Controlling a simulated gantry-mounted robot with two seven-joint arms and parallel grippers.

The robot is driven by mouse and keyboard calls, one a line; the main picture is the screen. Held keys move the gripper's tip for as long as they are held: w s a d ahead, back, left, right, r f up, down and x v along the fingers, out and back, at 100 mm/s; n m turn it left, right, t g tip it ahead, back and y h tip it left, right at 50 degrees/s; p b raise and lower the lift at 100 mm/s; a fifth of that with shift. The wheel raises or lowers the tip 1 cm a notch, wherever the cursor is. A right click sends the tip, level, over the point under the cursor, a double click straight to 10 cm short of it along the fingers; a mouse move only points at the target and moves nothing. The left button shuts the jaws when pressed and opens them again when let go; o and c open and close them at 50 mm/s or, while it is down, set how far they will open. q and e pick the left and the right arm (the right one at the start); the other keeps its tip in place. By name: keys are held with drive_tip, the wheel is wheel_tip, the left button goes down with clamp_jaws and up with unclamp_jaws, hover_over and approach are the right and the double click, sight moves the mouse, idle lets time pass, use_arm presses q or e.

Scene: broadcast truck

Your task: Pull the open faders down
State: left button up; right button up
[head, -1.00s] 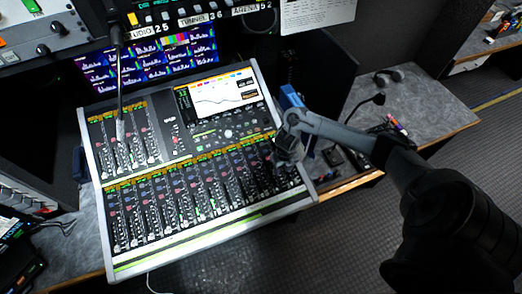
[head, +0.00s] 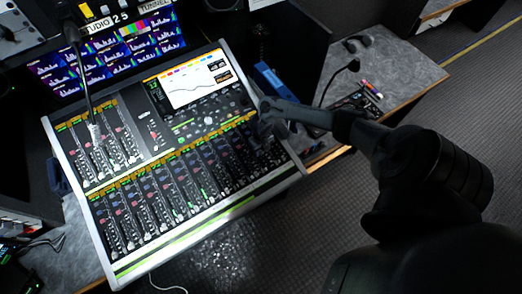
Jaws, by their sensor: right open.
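The mixing console (head: 160,258) lies tilted in the picture, with a light frame and a lit screen (head: 192,85) at its upper right. A lower bank of several faders (head: 165,207) runs across its front, and a shorter bank (head: 103,150) sits at the upper left. Single fader positions are too small to read surely. My right gripper (head: 262,128) is open over the right end of the lower bank and hides the faders there. I cannot tell whether it touches a fader cap. My left gripper is not in view.
A gooseneck microphone (head: 82,85) hangs over the upper left bank. Monitors (head: 115,55) stand behind the console. A blue box (head: 272,82) is just right of it. A grey side desk (head: 395,75) holds a headset (head: 362,42) and pens. Dark floor lies in front.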

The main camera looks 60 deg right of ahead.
drive_tip(key=shift+f, duration=0.45)
clamp_jaws()
